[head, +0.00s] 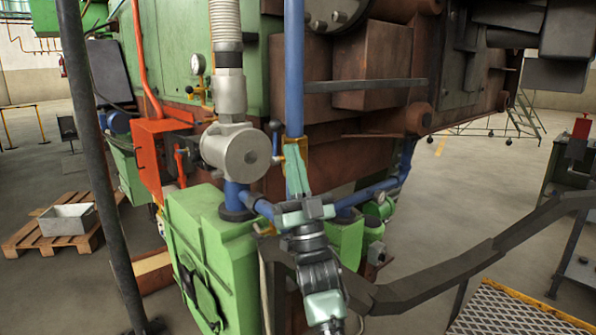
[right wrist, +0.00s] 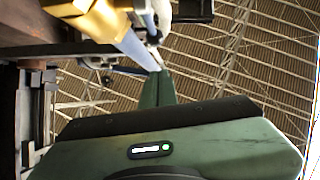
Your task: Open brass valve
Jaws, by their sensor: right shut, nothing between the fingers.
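The brass valve (head: 304,149) sits on the vertical blue pipe in the middle of the head view, partly hidden behind my right gripper. In the right wrist view its gold body (right wrist: 92,20) is large at the top left. A pale blue-grey bar (right wrist: 137,48) runs from it down toward my fingertips. My right gripper (head: 293,152) points up in front of the pipe, its fingers together and empty. In the right wrist view the closed fingertips (right wrist: 160,73) are close to the end of the bar; I cannot tell whether they touch. My left gripper is not in view.
A grey round flanged fitting (head: 240,150) and a green housing (head: 215,240) stand left of the gripper. A dark bent rail (head: 470,258) crosses at the right, and a dark post (head: 95,150) stands at the left. Open floor lies at the right.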

